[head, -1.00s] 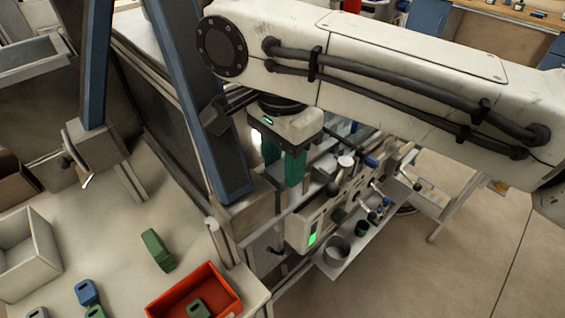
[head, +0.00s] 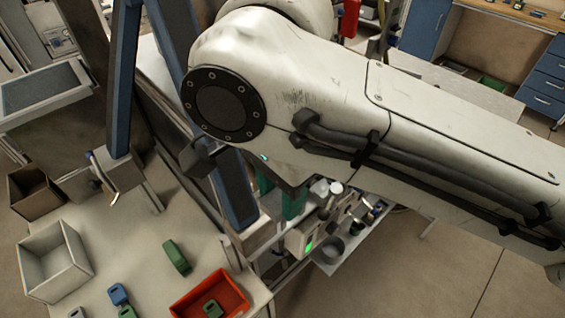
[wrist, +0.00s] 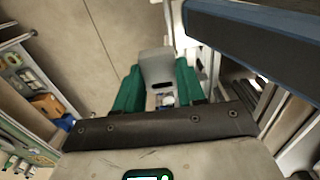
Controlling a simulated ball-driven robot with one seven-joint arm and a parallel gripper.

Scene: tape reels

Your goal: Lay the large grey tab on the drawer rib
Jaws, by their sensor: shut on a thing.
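My gripper (wrist: 160,88) has green fingers and is shut on a large grey tab (wrist: 157,66) in the wrist view. The tab stands out between the fingertips, with a dark slot near its lower end. In the head view the green fingers of my gripper (head: 279,197) show partly below my arm, beside the blue upright. I cannot make out the drawer rib in either view.
A blue upright (head: 185,80) stands close beside my gripper. The bench holds a white bin (head: 88,262), a red tray (head: 240,300) and a green tab (head: 176,257).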

